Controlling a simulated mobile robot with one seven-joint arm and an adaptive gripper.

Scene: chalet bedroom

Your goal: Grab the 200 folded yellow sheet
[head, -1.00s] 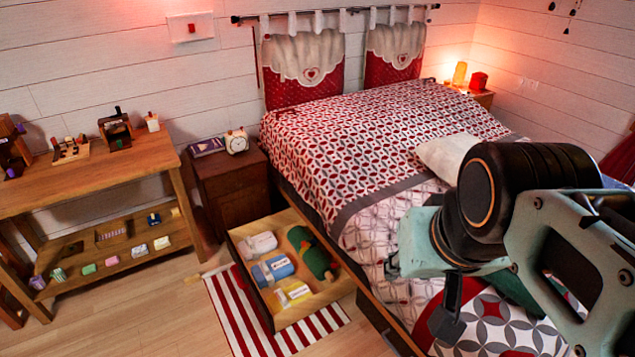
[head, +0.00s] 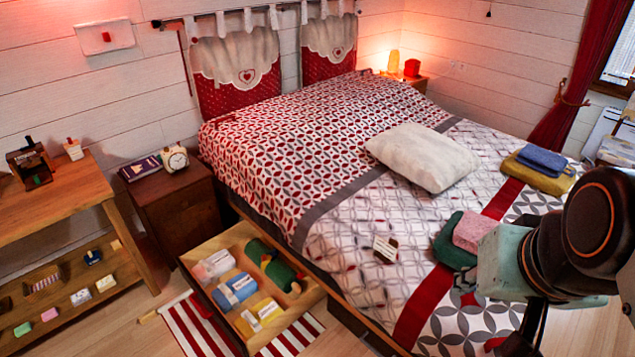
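A folded yellow sheet (head: 249,323) with a white label lies at the near end of the open bed drawer (head: 192,287); the label is too small to read. A second folded yellow cloth (head: 532,179) lies on the right of the bed, under a folded blue cloth (head: 543,159); no label shows on it. My gripper (head: 520,342) is partly in view at the lower right, over the bed's near side and well right of the drawer. Its fingertips are cut off or unclear, and I see nothing held in it.
The drawer also holds a blue folded cloth (head: 235,291), a pale one (head: 213,266) and a green roll (head: 270,263). On the bed are a pillow (head: 423,157) and a pink cloth (head: 473,232) on a green one (head: 448,250). A nightstand (head: 178,208) stands behind the drawer.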

